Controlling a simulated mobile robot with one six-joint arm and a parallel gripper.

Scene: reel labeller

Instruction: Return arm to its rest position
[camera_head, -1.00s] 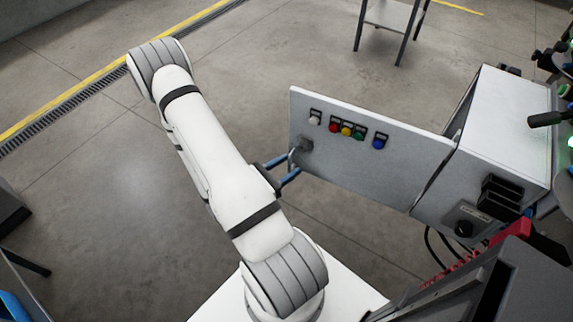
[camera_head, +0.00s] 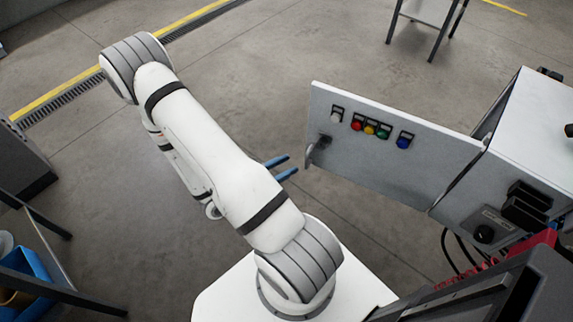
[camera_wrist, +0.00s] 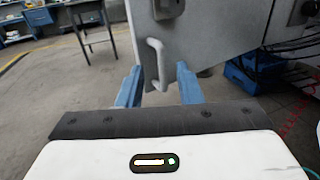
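My arm reaches up and left from its base in the head view, bent at the elbow. My gripper (camera_head: 284,168) shows as two blue fingertips beside the arm, pointing right. It is open and empty, a short gap left of the handle (camera_head: 318,147) on the open grey panel door (camera_head: 400,168). In the wrist view the two blue fingers (camera_wrist: 159,85) stand well apart. The door's pale handle (camera_wrist: 155,65) appears between and beyond them. The gripper body is mostly hidden behind the arm in the head view.
The door carries several coloured buttons (camera_head: 370,128) and joins a grey cabinet (camera_head: 535,120) at right. A small table (camera_head: 428,20) stands at the back. A blue bin (camera_head: 25,268) is on a stand at lower left. Open floor lies behind my arm.

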